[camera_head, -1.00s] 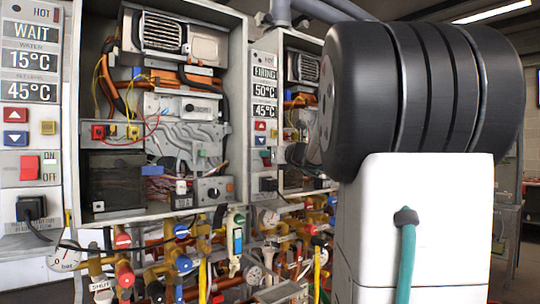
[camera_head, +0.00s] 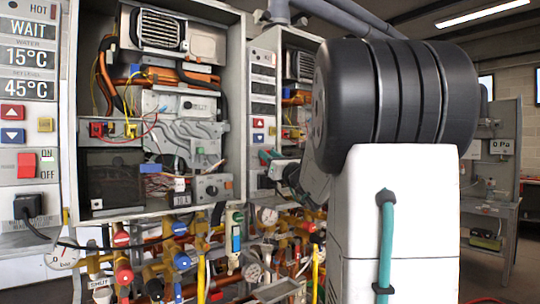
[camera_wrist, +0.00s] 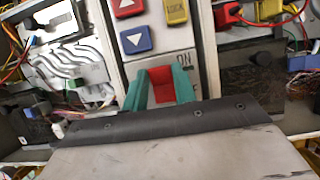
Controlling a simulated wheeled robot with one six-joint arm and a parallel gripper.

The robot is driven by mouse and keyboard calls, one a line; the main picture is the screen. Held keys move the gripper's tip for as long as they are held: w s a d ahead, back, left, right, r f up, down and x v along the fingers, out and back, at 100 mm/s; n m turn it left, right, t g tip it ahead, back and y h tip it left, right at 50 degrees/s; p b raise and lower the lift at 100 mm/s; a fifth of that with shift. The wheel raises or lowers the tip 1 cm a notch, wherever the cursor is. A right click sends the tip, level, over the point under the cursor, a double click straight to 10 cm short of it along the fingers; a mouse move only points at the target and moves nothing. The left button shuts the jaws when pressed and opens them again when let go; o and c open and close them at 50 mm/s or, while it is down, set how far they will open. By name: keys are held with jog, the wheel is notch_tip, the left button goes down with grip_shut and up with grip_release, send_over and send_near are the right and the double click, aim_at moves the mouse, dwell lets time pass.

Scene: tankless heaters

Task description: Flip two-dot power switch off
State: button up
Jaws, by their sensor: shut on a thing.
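My gripper (camera_head: 268,157) is at the front panel of the second heater (camera_head: 262,100), right of the near heater. In the wrist view my gripper's teal fingers (camera_wrist: 161,88) are shut on the red power switch (camera_wrist: 163,78), one finger on each side. An ON label (camera_wrist: 184,58) shows just above and right of the switch, with part of the OFF label below it. No dot marks are readable in these views. In the head view the gripper mostly hides the switch.
The near heater's display (camera_head: 29,57) is lit with WAIT, 15°C and 45°C; its red switch (camera_head: 27,165) is below. Open cabinets flank the panel. Pipes and coloured valves (camera_head: 180,262) crowd below. Blue (camera_wrist: 135,40) and yellow (camera_wrist: 175,10) buttons sit just above the gripped switch.

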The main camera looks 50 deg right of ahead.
jog(key=shift+f+t, duration=0.3)
jog(key=shift+t, duration=0.2)
jog(key=o, duration=1)
jog(key=shift+s, duration=0.1)
jog(key=v, duration=0.7)
jog(key=shift+s+a+f, duration=0.1)
jog(key=shift+s+f, duration=0.1)
jog(key=shift+f, duration=0.15)
jog(key=shift+a+t, duration=0.1)
jog(key=shift+t, duration=0.2)
